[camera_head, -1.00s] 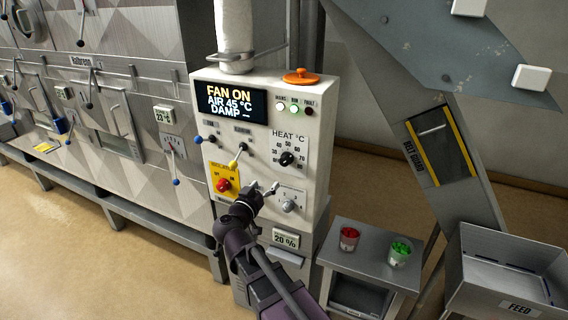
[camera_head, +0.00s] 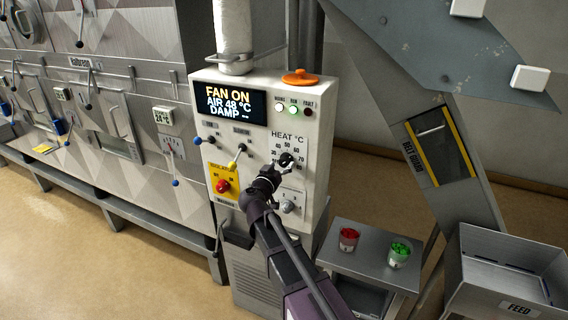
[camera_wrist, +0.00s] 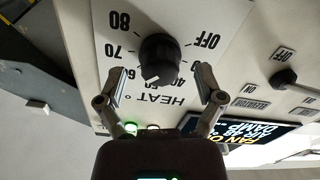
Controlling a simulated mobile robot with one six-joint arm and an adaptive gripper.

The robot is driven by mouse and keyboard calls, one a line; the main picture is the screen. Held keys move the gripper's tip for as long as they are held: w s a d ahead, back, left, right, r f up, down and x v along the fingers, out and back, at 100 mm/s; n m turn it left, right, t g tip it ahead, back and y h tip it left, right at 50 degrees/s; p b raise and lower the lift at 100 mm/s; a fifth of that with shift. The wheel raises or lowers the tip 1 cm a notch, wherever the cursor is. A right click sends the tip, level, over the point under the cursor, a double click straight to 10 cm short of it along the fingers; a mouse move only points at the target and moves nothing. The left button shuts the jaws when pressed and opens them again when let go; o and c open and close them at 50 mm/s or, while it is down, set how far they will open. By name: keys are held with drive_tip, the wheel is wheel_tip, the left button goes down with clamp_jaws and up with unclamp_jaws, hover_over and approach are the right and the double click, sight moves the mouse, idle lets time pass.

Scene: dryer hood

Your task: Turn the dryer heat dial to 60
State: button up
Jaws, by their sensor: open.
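The black heat dial (camera_wrist: 158,60) is in the wrist view, on a white plate with printed numbers that appears upside down. Its white mark points down and slightly left, towards the 50–60 side; the exact number is partly hidden. In the head view the dial (camera_head: 286,160) is partly covered by my gripper (camera_head: 275,172). In the wrist view my gripper (camera_wrist: 160,82) is open, one finger on each side of the dial. I see gaps between fingers and dial. The display (camera_head: 229,101) reads FAN ON, AIR 48 °C, DAMP.
A red knob on a yellow plate (camera_head: 222,186) and a grey knob (camera_head: 288,207) sit below the dial. An orange cap (camera_head: 300,77) is on top of the cabinet.

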drive_tip(key=shift+x, duration=0.95)
drive_tip(key=c, duration=1.2)
